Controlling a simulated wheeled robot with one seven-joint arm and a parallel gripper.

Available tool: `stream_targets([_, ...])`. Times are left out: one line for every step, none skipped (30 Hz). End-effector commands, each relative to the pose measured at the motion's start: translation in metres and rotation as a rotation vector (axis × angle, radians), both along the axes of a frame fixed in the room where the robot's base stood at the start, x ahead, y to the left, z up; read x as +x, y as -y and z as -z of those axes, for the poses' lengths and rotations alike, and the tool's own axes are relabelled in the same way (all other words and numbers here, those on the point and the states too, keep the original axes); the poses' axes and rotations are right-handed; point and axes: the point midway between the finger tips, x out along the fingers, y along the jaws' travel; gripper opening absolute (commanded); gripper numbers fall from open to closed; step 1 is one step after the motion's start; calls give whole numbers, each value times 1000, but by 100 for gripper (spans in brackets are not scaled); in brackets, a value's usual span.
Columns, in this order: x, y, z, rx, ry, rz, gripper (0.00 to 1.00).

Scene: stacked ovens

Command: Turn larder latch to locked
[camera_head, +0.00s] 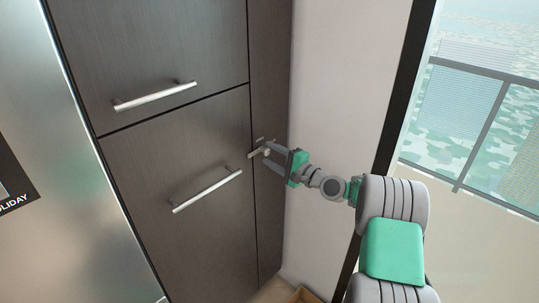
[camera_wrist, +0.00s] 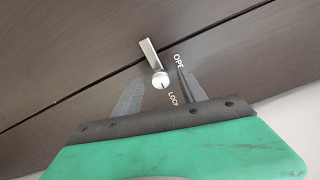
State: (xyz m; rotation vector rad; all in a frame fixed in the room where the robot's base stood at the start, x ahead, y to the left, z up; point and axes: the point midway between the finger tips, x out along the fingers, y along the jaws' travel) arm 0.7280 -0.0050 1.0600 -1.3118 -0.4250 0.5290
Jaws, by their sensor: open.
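The larder latch is a small metal lever with a round pivot knob (camera_wrist: 160,79). Its lever bar (camera_wrist: 149,55) extends up and slightly left in the wrist view, across the dark seam between panels. The latch also shows in the head view (camera_head: 256,154), at the cabinet's right side. My gripper (camera_wrist: 158,78) is open, with one finger on each side of the pivot knob. I cannot tell whether either finger touches it.
The dark larder cabinet has two long bar handles, an upper one (camera_head: 155,96) and a lower one (camera_head: 207,191), left of the latch. A pale wall (camera_head: 335,85) stands to the right, then a window. A wooden box (camera_head: 303,296) is on the floor below.

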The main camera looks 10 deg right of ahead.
Motion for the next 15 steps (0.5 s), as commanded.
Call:
stream_targets([-8,7,3,0,0,4,49])
stream_targets([-13,11,3,1,0,4,49])
stream_targets([-20,17,3,1,0,5,49])
stream_targets([-25,21,3,1,1,5,49])
stream_targets([-30,24,2,0,1,4,49])
stream_targets([-36,29,2,1,2,6,49])
stream_targets([-40,31,2,1,2,5,49])
stream_targets([-44,34,2,1,1,3,49])
stream_targets([-48,36,2,0,0,3,49])
stream_targets([-50,37,1,1,1,2,49])
stream_targets([-51,38,1,1,1,1,49])
stream_targets([-52,39,0,0,2,1,49])
stream_targets([-53,39,0,0,2,1,49])
stream_targets([-53,39,0,0,2,0,49])
stream_targets([-53,39,0,0,2,0,49])
